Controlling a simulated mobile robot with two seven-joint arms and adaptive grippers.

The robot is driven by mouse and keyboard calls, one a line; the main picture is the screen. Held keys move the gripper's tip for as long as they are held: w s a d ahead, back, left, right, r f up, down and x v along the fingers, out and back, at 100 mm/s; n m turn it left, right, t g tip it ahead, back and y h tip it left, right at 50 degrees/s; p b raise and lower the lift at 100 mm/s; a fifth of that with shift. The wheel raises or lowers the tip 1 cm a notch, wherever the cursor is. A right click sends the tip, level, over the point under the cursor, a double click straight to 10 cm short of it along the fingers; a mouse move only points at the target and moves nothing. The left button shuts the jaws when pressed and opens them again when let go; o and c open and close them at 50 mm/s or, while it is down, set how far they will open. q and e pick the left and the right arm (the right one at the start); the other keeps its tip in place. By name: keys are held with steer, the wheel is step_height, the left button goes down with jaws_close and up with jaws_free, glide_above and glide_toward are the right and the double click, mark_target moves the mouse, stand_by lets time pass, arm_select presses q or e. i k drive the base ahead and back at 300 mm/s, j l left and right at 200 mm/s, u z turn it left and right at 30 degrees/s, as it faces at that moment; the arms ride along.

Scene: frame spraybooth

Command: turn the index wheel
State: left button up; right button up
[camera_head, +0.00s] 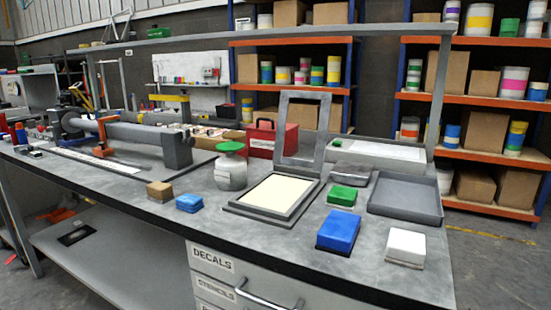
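A frame jig with a long grey tube (130,132) lies at the left of the workbench. At its left end is a dark round part (60,115) that looks like the index wheel, seen small and nearly edge-on. Its markings and position cannot be read. An orange bracket (103,137) stands on the jig near the wheel and hides part of that area. A square grey block (177,149) closes the tube's near right end. Neither of my grippers is in view, and nothing of mine touches the jig.
The workbench (290,240) also holds a white jar with a green lid (231,168), a framed cream panel (277,194), an empty grey tray (405,196) and small coloured blocks, including a blue one (339,230). A red toolbox (270,138) stands behind. An overhead rail (270,37) spans the bench.

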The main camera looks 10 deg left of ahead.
mark_target(63, 104)
steer(key=i+j+u, duration=0.2)
steer(key=j+u, duration=0.25)
steer(key=i+j+u, duration=0.25)
steer(key=u, duration=0.2)
steer(key=i+j+u, duration=0.2)
steer(key=u, duration=0.25)
steer(key=i+z, duration=0.1)
steer(key=z, duration=0.2)
steer(key=j+z, duration=0.35)
steer(key=i+j+z, duration=0.1)
steer(key=z, duration=0.25)
steer(key=j+z, duration=0.35)
steer(key=k+j+z, duration=0.15)
steer(key=j, duration=0.2)
steer(key=j+z, duration=0.15)
steer(key=j, duration=0.25)
steer(key=k+j+z, duration=0.1)
steer(key=j, duration=0.25)
